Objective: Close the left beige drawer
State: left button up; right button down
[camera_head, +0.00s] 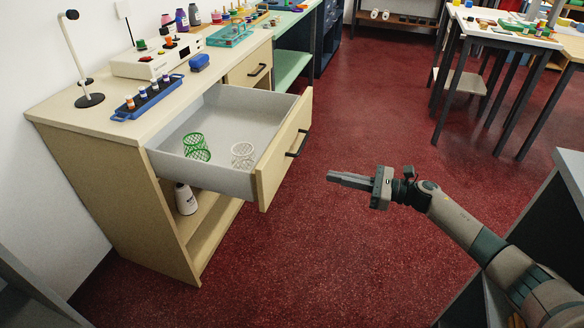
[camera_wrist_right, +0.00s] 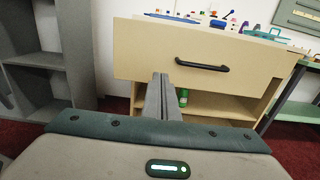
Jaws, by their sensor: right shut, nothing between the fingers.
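The left beige drawer (camera_head: 284,150) stands pulled well out of the beige counter in the head view. It holds green mesh cups (camera_head: 196,146) and a white mesh cup (camera_head: 242,154). Its front carries a dark bar handle (camera_head: 297,143). In the right wrist view the drawer front (camera_wrist_right: 150,50) faces me, with the handle (camera_wrist_right: 202,66) right of centre. My right gripper (camera_head: 332,177) is shut and empty. It points left at the drawer front, to the right of it and apart from it. The fingers (camera_wrist_right: 161,80) also show shut in the right wrist view. My left gripper is not in view.
The counter top (camera_head: 75,110) bears a blue rack of bottles (camera_head: 150,97), a white device (camera_head: 157,60) and a lamp (camera_head: 90,99). A second drawer (camera_head: 250,70) beside it is shut. A white bottle (camera_head: 185,198) stands on the shelf below. Red floor (camera_head: 300,250) around my right gripper is clear.

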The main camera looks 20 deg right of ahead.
jog(key=p, duration=0.3)
send_near(280, 165)
jog(key=x, duration=0.5)
jog(key=shift+w, duration=0.15)
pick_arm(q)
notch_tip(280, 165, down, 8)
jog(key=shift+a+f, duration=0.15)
pick_arm(e)
jog(key=shift+w+a+f, duration=0.1)
jog(key=shift+w+a, duration=0.25)
jog(key=shift+a, duration=0.25)
pick_arm(q)
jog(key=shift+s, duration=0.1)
jog(key=shift+b, duration=0.3)
pick_arm(e)
jog(key=shift+w+a, duration=0.1)
jog(key=shift+a, duration=0.1)
